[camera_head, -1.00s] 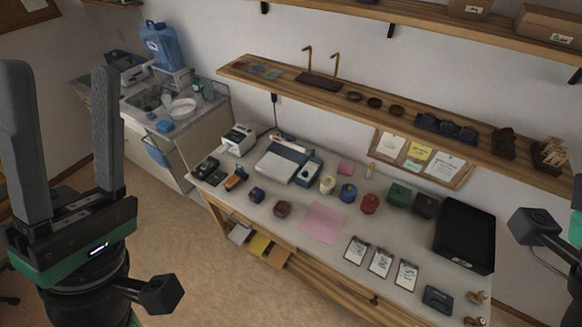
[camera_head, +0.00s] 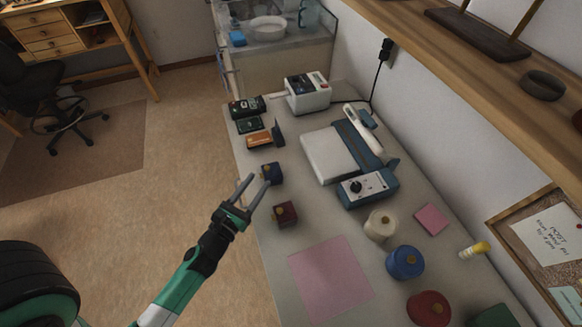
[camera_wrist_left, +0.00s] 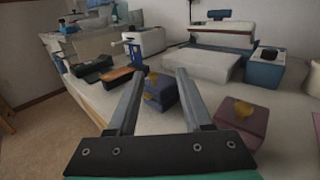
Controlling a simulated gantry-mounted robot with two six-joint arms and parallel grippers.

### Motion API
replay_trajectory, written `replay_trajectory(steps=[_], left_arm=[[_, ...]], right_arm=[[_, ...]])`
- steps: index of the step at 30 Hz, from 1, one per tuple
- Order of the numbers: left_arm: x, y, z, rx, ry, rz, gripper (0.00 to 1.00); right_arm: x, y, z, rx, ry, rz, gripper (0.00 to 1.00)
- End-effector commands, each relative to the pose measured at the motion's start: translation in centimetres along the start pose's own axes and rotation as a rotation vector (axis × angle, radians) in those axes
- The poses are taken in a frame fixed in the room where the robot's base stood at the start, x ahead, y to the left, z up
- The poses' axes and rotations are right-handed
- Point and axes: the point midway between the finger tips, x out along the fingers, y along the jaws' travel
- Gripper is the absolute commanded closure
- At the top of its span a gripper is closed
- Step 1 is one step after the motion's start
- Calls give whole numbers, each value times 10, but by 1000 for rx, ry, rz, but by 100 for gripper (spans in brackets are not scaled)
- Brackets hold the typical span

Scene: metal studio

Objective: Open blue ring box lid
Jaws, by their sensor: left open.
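The small blue ring box (camera_head: 272,173) stands on the table near its left edge, with a gold knob-like piece on it. It also shows in the left wrist view (camera_wrist_left: 164,92), where the box sits beyond and between my fingertips. My left gripper (camera_head: 257,184) is open and empty, its fingers pointing at the blue box from the table's edge side. In the left wrist view my left gripper (camera_wrist_left: 157,82) has its two fingers spread. Whether a finger touches the box I cannot tell. The lid looks closed. My right gripper is out of view.
A dark red box (camera_head: 285,213) stands close to the blue box. An orange item (camera_head: 259,140) and dark devices (camera_head: 247,107) lie farther back. A white-and-blue sealer (camera_head: 340,155) is to the right. A pink sheet (camera_head: 331,279) lies flat nearby.

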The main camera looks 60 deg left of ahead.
Motion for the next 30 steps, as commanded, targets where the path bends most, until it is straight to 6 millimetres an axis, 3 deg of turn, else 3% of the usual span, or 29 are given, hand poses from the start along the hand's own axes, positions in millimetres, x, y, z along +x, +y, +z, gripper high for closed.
replay_trajectory(steps=[1,2,11,24,30], left_arm=[[-4,5,-20,1,13,13,50],[-5,7,-23,2,16,18,50],[3,10,-18,3,10,26,50],[91,12,-20,3,8,25,50],[111,12,-21,3,10,25,50]], right_arm=[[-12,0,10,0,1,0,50],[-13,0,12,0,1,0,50],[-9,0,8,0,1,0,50],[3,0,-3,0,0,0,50],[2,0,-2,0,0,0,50]])
